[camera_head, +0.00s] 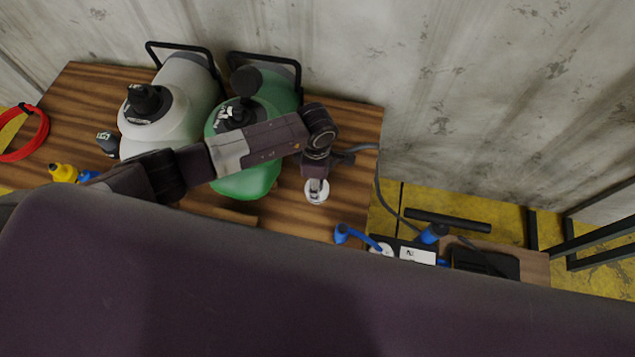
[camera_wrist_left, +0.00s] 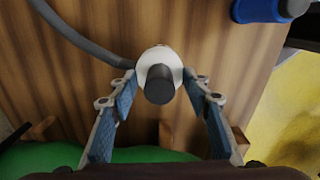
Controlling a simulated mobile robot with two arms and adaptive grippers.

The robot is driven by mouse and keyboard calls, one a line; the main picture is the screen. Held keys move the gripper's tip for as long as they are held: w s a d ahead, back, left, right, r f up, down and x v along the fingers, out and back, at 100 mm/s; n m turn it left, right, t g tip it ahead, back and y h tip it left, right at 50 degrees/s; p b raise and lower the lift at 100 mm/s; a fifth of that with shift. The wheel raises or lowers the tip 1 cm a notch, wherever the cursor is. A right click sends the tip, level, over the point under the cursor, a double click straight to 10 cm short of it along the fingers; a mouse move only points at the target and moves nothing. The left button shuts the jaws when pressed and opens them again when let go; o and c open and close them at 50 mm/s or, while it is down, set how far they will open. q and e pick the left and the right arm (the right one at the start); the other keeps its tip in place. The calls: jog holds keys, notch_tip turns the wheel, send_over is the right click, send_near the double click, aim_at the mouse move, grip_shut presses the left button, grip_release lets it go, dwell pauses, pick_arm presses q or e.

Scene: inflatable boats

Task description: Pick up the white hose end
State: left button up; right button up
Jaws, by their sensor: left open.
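The white hose end (camera_head: 317,196) sits over the wooden table top, right of the green tank. In the left wrist view the white hose end (camera_wrist_left: 160,58) shows as a white round collar with a dark grey cylindrical tip pointing at the camera. A grey hose (camera_wrist_left: 85,38) runs from it to the upper left. My left gripper (camera_head: 316,181) is above the hose end. In the wrist view my left gripper (camera_wrist_left: 160,82) is open, with one blue-padded finger on each side of the hose end. Whether the fingers touch it I cannot tell. My right gripper is not in view.
A green tank (camera_head: 245,180) and a grey-white tank (camera_head: 190,85) stand on the wooden table (camera_head: 345,125), left of the gripper. A blue-handled tool (camera_head: 350,236) lies near the table's right edge. A concrete wall (camera_head: 480,90) stands behind.

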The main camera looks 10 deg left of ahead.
pick_arm(q)
grip_shut()
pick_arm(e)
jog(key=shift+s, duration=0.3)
pick_arm(q)
jog(key=shift+r, duration=0.1)
